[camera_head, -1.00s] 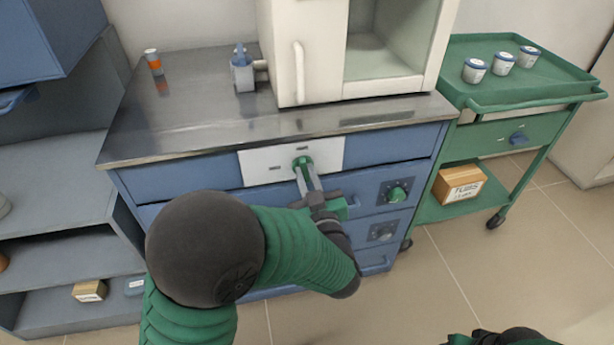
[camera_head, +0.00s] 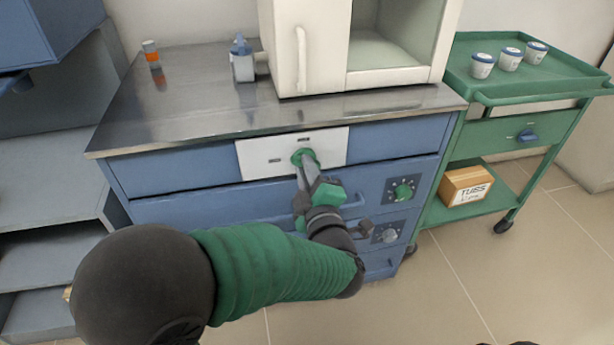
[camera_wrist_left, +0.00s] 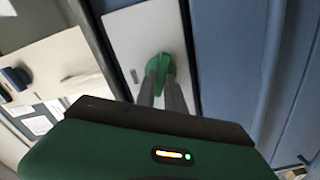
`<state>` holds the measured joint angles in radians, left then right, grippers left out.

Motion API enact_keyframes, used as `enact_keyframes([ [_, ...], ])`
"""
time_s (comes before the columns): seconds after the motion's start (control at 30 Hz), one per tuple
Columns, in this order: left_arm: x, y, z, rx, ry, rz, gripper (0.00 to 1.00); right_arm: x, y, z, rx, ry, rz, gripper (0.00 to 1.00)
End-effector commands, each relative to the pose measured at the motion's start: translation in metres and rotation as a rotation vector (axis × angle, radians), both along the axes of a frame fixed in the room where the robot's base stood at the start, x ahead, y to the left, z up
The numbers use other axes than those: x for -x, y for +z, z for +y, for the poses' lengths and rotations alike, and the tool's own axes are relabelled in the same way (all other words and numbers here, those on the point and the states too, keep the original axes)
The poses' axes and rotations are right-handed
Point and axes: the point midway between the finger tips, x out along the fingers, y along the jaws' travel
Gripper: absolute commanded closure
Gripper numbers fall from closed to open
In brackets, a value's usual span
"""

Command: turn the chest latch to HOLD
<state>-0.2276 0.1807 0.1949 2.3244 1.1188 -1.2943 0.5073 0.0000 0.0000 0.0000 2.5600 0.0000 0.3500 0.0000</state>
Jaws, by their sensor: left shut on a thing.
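The chest latch is a green knob (camera_head: 305,157) on a white plate (camera_head: 262,158) across the top front of the blue chest. The plate carries small dark marks, too small to read. My left gripper (camera_head: 304,165) is shut on the green knob, its fingers coming from below and in front. In the left wrist view the green knob (camera_wrist_left: 160,68) sits between the fingertips (camera_wrist_left: 160,80). The fingers hide part of the knob, so its exact pointing is hard to tell. My right gripper is not in view.
A white furnace (camera_head: 300,60), a bottle (camera_head: 242,63) and a small orange container (camera_head: 151,54) stand on top. A green cart (camera_head: 480,150) with white jars (camera_head: 482,65) stands at right.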

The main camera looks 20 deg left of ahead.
Motion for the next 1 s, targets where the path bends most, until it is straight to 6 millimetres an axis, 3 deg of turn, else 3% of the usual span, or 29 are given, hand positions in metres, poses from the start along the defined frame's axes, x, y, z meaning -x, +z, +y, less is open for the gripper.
enact_keyframes([
  [0.03,0.001,-0.007,0.000,0.034,0.001,-0.021,1.00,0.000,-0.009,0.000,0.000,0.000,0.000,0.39],
  [0.4,0.001,-0.009,0.001,0.275,0.002,-0.193,1.00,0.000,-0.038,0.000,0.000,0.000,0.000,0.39],
  [1.0,0.001,-0.008,0.001,0.405,0.004,-0.281,1.00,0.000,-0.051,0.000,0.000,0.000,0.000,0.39],
])
